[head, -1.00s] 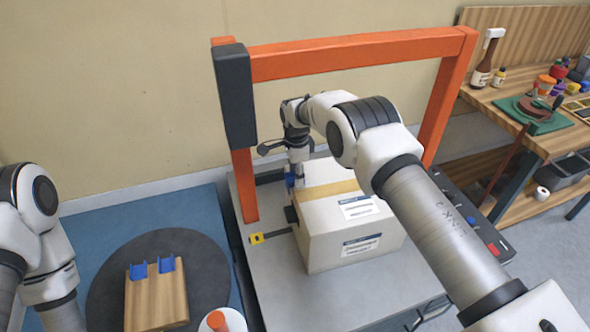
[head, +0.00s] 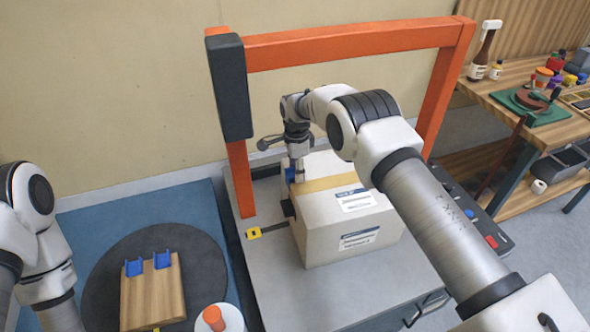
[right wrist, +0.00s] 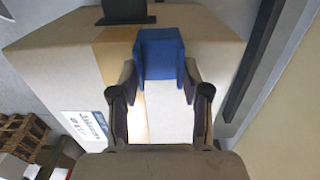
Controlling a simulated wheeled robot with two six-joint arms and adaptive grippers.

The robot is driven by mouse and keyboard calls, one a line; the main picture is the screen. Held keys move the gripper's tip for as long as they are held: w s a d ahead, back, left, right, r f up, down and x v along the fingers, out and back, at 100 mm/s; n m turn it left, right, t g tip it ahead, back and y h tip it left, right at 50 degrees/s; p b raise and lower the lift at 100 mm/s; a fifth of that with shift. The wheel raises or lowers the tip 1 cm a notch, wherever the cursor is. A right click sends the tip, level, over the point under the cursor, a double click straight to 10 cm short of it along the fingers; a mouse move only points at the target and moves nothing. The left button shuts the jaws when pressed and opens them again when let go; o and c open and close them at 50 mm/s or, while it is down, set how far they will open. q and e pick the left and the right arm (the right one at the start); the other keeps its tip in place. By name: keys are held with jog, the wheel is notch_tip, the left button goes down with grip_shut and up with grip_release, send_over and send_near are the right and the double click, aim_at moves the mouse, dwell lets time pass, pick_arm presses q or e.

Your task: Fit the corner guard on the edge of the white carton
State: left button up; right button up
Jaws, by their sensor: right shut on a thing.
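The carton (head: 340,225), off-white with labels and a tan tape strip, stands on a grey table under an orange frame. My right gripper (head: 296,172) is shut on a blue corner guard (head: 290,175) at the carton's far left top edge. In the right wrist view the guard (right wrist: 161,52) sits between the fingers of the gripper (right wrist: 160,85), over the carton's edge (right wrist: 215,62) beside the tape. I cannot tell whether it is fully seated. Two more blue guards (head: 133,267) (head: 162,260) rest on a wooden block. My left gripper is out of view; only my left arm shows.
An orange frame (head: 350,45) with a dark box spans the table (head: 275,285). A white container with an orange top (head: 213,318) stands front left. A cluttered workbench (head: 500,95) is at right.

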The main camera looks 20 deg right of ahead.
jog(key=o, duration=1)
jog(key=shift+d, duration=0.15)
